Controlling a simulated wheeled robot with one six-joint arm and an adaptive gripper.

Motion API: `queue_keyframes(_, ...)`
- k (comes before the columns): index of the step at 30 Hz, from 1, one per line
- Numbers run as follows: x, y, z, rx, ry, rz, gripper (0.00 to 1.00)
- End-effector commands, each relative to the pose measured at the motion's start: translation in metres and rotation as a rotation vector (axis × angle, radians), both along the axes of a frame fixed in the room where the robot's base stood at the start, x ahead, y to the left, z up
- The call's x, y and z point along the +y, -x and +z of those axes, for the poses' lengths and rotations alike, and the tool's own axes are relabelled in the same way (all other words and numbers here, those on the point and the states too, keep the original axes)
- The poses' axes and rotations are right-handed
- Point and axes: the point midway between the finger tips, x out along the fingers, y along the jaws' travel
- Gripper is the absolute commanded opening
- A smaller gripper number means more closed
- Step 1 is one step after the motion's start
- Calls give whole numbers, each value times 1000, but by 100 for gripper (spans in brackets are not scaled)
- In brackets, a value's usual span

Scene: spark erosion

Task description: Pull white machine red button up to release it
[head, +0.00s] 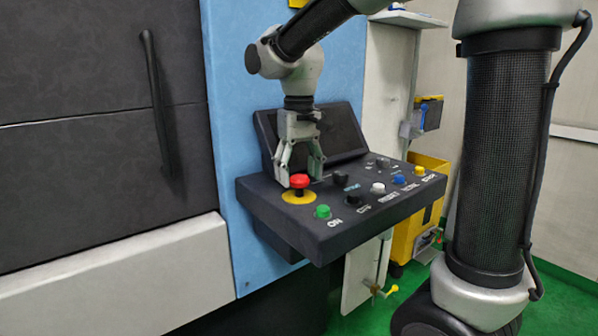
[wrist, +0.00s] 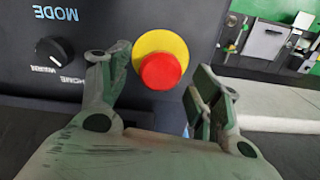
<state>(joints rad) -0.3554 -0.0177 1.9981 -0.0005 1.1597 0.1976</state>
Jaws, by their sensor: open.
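The red button (head: 299,181) is a mushroom-shaped knob on a yellow round plate (head: 299,197), at the left of the black control panel (head: 290,224). My gripper (head: 301,168) points down just above and behind the button in the head view. In the wrist view the red button (wrist: 161,71) shows ahead of my gripper (wrist: 158,88), between the directions of its two fingers. The fingers are open and apart, with nothing held between them. I cannot tell exactly how high the fingertips are relative to the button's cap.
The panel also bears a green button (head: 323,211), a white button (head: 378,188), a blue button (head: 399,179) and black knobs. A dark screen (head: 335,135) stands behind my gripper. A yellow bin (head: 425,185) is at the right. Black doors with a handle (head: 156,95) are at the left.

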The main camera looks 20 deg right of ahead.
Motion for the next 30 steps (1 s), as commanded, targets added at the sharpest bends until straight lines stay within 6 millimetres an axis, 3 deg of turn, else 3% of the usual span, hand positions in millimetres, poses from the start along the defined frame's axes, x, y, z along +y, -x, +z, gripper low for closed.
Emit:
queue_keyframes(7,0,-1,18,-2,-1,0,64)
queue_keyframes(15,0,-1,78,-4,-2,0,64)
queue_keyframes(21,0,-1,110,-2,0,0,64)
queue_keyframes(30,0,0,120,1,0,0,64)
